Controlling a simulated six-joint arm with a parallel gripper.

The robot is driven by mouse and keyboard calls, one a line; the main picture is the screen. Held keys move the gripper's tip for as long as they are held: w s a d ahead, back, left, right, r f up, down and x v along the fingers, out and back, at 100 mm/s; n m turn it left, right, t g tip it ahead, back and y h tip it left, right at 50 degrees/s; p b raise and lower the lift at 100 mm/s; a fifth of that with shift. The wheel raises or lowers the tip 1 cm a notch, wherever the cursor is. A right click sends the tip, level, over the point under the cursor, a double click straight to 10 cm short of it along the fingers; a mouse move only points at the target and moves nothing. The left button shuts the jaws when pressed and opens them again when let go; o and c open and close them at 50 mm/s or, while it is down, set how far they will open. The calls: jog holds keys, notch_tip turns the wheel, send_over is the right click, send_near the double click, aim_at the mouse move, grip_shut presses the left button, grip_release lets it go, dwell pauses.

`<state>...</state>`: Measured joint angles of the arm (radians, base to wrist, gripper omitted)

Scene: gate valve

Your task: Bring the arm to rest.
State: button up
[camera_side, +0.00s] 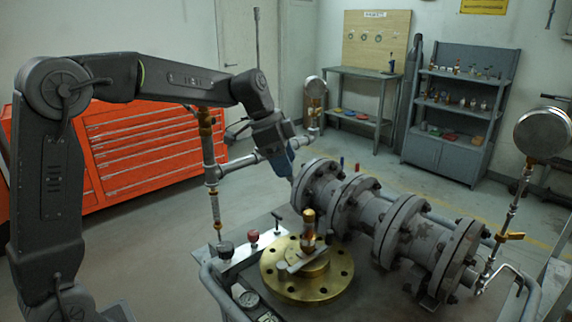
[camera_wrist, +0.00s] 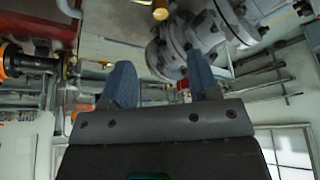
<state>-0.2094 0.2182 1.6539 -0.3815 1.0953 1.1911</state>
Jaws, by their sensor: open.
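My gripper (camera_side: 287,160) hangs in mid-air at the end of my arm, behind the pipework and to the left of the flanged grey pipe (camera_side: 385,225). In the wrist view, the two blue fingers of my gripper (camera_wrist: 162,85) stand wide apart with nothing between them. The grey flanges (camera_wrist: 185,45) show beyond the fingers there. The brass flanged valve (camera_side: 308,272) stands on the cart's top in front of the pipe, with a copper-coloured upright part on it. My gripper is above and behind it, well apart from it.
A thin vertical pipe with a brass fitting (camera_side: 205,125) stands close to my arm. Round gauges stand near the gripper (camera_side: 315,87) and at the right (camera_side: 542,133). A red tool cabinet (camera_side: 140,145) is behind my arm. Shelves (camera_side: 462,105) and a workbench (camera_side: 355,78) stand at the back.

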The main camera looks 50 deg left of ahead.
jog(key=s+d+n+y, duration=0.1)
jog(key=s+d+n, duration=0.1)
jog(key=s, duration=0.7)
jog(key=s+d+r+n+t+y, duration=0.1)
jog(key=s+n, duration=0.3)
jog(key=s, duration=0.5)
jog(key=shift+d+r, duration=0.15)
jog(key=shift+d, duration=0.45)
jog(key=shift+o, duration=0.3)
jog(key=s+f+n+t+y, duration=0.1)
jog(key=s+f+n, duration=0.2)
jog(key=s, duration=0.4)
jog(key=shift+s+f+t, duration=0.2)
jog(key=shift+f+t, duration=0.05)
jog(key=shift+t, duration=0.05)
jog(key=shift+o, duration=0.2)
jog(key=shift+n, duration=0.3)
jog(key=m+g, duration=0.5)
jog(key=g, duration=0.1)
send_over(253, 232)
notch_tip(253, 232, down, 13)
notch_tip(253, 232, down, 13)
jog(key=shift+r, duration=0.15)
